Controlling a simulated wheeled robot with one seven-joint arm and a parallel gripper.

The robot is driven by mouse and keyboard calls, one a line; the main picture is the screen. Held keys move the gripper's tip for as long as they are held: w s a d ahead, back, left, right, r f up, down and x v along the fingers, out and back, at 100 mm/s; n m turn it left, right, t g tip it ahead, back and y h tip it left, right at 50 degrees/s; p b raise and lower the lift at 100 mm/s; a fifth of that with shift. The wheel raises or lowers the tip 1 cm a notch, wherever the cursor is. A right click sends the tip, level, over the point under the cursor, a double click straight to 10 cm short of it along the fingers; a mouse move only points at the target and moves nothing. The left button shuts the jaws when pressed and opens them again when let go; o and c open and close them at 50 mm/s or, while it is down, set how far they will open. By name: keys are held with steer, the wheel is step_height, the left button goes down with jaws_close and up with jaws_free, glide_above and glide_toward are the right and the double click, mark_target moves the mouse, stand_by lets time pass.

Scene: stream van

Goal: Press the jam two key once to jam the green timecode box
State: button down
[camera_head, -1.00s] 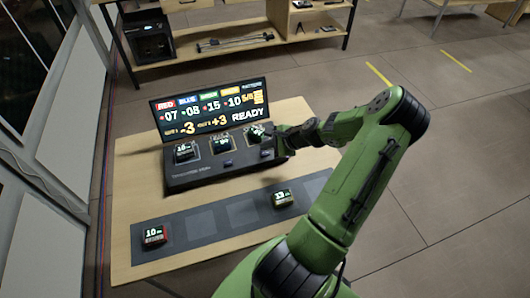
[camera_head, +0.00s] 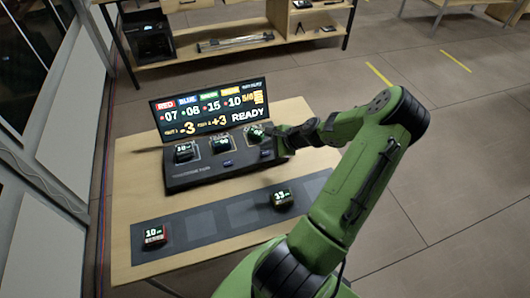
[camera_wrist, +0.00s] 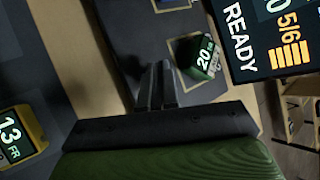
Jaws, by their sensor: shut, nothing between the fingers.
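A dark console (camera_head: 205,176) lies on the wooden table, with timecode boxes in its bays. The green-sided box (camera_wrist: 204,58), reading 20, sits in a bay in the wrist view; it shows in the head view at the console's right bay (camera_head: 254,134). Two small blue keys show on the console's front part, a middle one (camera_head: 228,163) and a right one (camera_head: 266,153). Their labels are too small to read. My gripper (camera_head: 284,146) is shut and empty, low over the console's right end, close to the right key. Its closed fingers (camera_wrist: 158,85) hide what lies beneath them; contact cannot be told.
A display (camera_head: 210,110) behind the console reads READY. A dark mat (camera_head: 205,222) in front bears a red box (camera_head: 154,235) at left and a yellow box (camera_head: 282,199), reading 13, at right. The mat's middle is clear.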

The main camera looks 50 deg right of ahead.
mark_target(267, 154)
steer(key=shift+f, duration=0.1)
steer(key=shift+f, duration=0.35)
steer(key=shift+f+b, duration=0.35)
steer(key=shift+f, duration=0.05)
stand_by(0.7)
steer(key=shift+r, duration=0.1)
steer(key=shift+r+p, duration=0.75)
steer(key=shift+p, duration=0.15)
step_height(267, 154, up, 5)
steer(key=p, duration=0.4)
steer(key=shift+r+p, duration=0.15)
steer(key=shift+p, duration=0.25)
